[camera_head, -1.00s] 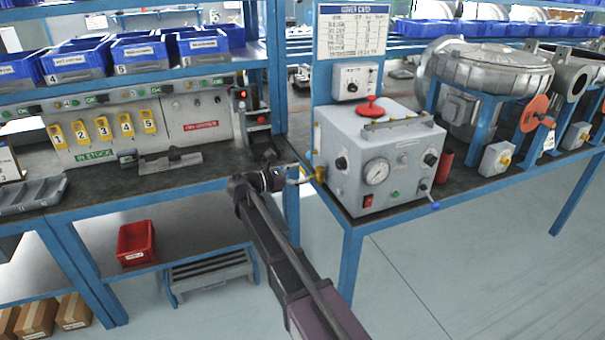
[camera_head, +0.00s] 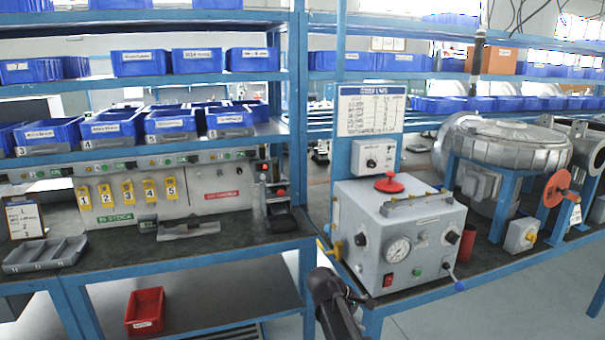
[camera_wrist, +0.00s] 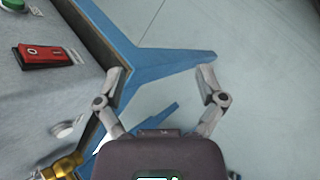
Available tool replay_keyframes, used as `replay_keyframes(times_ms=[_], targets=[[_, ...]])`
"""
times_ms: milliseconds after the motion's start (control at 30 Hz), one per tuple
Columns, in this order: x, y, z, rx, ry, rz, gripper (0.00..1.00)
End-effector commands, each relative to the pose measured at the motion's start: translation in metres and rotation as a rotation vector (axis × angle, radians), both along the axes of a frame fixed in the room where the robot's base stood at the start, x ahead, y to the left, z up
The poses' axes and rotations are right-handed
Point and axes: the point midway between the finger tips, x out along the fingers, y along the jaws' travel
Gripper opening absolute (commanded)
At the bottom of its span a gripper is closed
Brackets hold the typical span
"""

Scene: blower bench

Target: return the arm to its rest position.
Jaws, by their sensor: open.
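My arm shows at the bottom middle of the head view, in front of the bench's near edge; the gripper itself is not clearly seen there. In the wrist view my gripper (camera_wrist: 164,78) is open and empty, its two fingers spread apart. Below and between the fingers are a blue bench frame (camera_wrist: 150,60) and the pale floor (camera_wrist: 250,50). The grey test box (camera_head: 400,230) stands on the bench just right of my arm. Its red rocker switch (camera_wrist: 44,56) shows at the left of the wrist view, apart from the fingers.
A brass fitting (camera_wrist: 65,165) sits close to my gripper's left side in the wrist view. A blower (camera_head: 510,145) and an orange handwheel (camera_head: 560,187) stand at the right. A red bin (camera_head: 145,312) lies on the lower shelf. Open floor (camera_head: 500,305) lies in front of the bench.

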Motion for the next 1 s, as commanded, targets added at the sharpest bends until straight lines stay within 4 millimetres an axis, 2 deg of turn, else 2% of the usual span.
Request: replay_keyframes(times_ms=[33,100,300,400,867,1000], targets=[[-0.017,-0.007,-0.007,0.062,-0.028,-0.057,0.89],[-0.033,-0.01,-0.017,0.156,-0.068,-0.144,0.89],[-0.075,-0.01,-0.039,0.406,-0.164,-0.411,0.89],[-0.09,-0.007,-0.044,0.496,-0.193,-0.52,0.89],[-0.131,0.004,-0.051,0.748,-0.248,-0.865,0.89],[-0.128,0.005,-0.036,0.746,-0.249,-0.863,0.89]])
